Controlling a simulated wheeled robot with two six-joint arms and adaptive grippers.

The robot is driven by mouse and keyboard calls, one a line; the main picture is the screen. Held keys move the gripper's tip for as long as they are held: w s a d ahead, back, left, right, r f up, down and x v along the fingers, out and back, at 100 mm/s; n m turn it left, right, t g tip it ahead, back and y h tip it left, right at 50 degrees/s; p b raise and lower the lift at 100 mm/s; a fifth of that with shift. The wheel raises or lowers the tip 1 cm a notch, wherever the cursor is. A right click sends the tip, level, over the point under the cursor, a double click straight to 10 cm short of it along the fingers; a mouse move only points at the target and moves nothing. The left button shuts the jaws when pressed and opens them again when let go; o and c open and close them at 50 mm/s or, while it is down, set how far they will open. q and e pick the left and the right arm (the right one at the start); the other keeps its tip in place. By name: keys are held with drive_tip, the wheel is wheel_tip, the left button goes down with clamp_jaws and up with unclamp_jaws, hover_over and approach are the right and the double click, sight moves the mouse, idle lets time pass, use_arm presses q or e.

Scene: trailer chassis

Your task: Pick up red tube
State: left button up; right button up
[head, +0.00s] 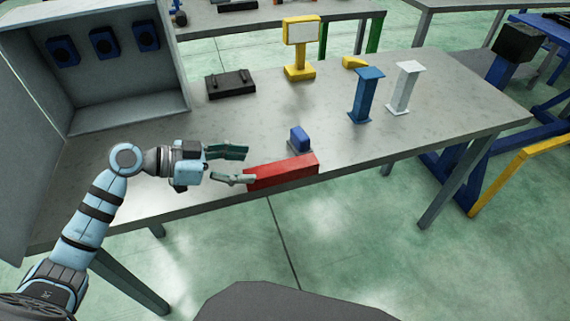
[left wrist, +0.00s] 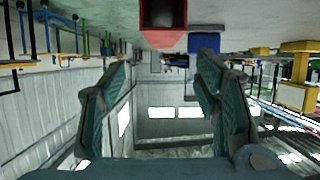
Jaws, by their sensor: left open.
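The red tube (head: 284,173) lies on the table near its front edge. In the left wrist view, which looks upside down, the red tube (left wrist: 163,38) is at the top centre, its hollow square end facing the camera. My left gripper (head: 246,165) is open and empty, just left of the tube. Its front finger tip is close to the tube's left end; I cannot tell if they touch. In the left wrist view the two fingers of my left gripper (left wrist: 164,65) are spread apart below the tube. My right gripper is not in view.
A blue block (head: 299,138) stands right behind the tube. A black case (head: 230,84), a yellow stand (head: 300,50), a blue post (head: 366,95) and a white post (head: 405,88) stand farther back. A grey cabinet (head: 130,118) is at left. The table's (head: 420,135) right part is clear.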

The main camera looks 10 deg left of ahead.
sight(281, 166)
use_arm(q)
drive_tip(key=x, duration=0.3)
drive_tip(key=shift+s+d, duration=0.15)
drive_tip(key=shift+d, duration=0.3)
drive_tip(key=x, duration=0.6)
drive_tip(key=shift+w+a+f, duration=0.25)
drive_tip(key=shift+w+f, duration=0.1)
drive_tip(key=shift+w, duration=0.15)
drive_tip(key=shift+w+d+f, duration=0.15)
drive_tip(key=shift+w+d, duration=0.05)
drive_tip(key=shift+d, duration=0.2)
drive_tip(key=shift+a, duration=0.1)
clamp_jaws()
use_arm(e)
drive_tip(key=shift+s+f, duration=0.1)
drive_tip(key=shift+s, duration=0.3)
